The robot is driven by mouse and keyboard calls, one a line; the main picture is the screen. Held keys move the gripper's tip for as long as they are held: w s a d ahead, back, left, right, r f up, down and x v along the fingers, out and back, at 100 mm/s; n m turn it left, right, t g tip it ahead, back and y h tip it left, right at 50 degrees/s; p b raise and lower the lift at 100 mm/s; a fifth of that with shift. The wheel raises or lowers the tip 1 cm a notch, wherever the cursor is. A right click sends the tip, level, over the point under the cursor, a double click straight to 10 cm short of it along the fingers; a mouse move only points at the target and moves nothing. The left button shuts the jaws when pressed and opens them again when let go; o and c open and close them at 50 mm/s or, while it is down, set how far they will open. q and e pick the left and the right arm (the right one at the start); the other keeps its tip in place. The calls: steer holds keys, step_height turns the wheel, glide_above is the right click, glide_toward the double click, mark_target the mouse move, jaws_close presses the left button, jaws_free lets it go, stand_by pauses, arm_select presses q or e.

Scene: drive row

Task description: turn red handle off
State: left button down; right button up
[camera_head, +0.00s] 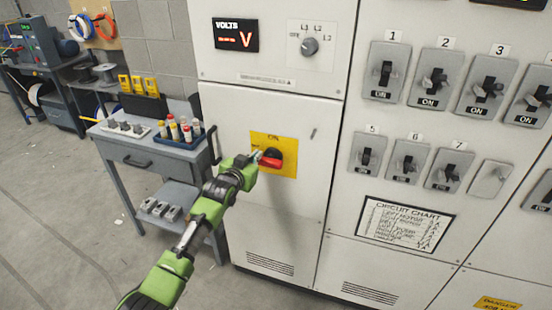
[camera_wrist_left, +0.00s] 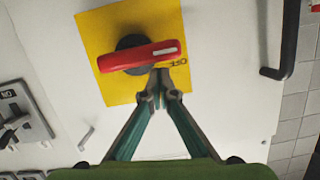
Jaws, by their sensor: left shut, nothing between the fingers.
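The red handle (camera_head: 270,161) sits on a black round base on a yellow plate (camera_head: 288,142) on the white cabinet door. The plate reads ON at its top. In the left wrist view the red handle (camera_wrist_left: 140,56) lies nearly level across the yellow plate (camera_wrist_left: 95,30), its white-marked end beside the OFF lettering (camera_wrist_left: 178,63). My left gripper (camera_head: 257,157) reaches the handle's left end from the left. In the wrist view its fingertips (camera_wrist_left: 161,88) are together and empty, right by the handle's edge. I cannot tell whether they touch it. My right gripper is out of view.
Several numbered breaker switches (camera_head: 386,72) and a circuit chart (camera_head: 404,226) are on the panel to the right. A volts display (camera_head: 236,36) and a selector knob (camera_head: 310,46) are above. A grey cart (camera_head: 150,160) stands left of the cabinet. Open floor lies in front.

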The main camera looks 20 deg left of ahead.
arm_select(q)
steer(key=shift+a+f, duration=0.25)
steer(key=shift+f, duration=0.05)
steer(key=shift+r, duration=0.1)
stand_by(0.6)
steer(key=s+r+p, duration=0.1)
steer(key=s+r, duration=0.5)
steer(key=s, duration=0.3)
steer(key=shift+s+a, duration=0.2)
steer(key=shift+s, duration=0.15)
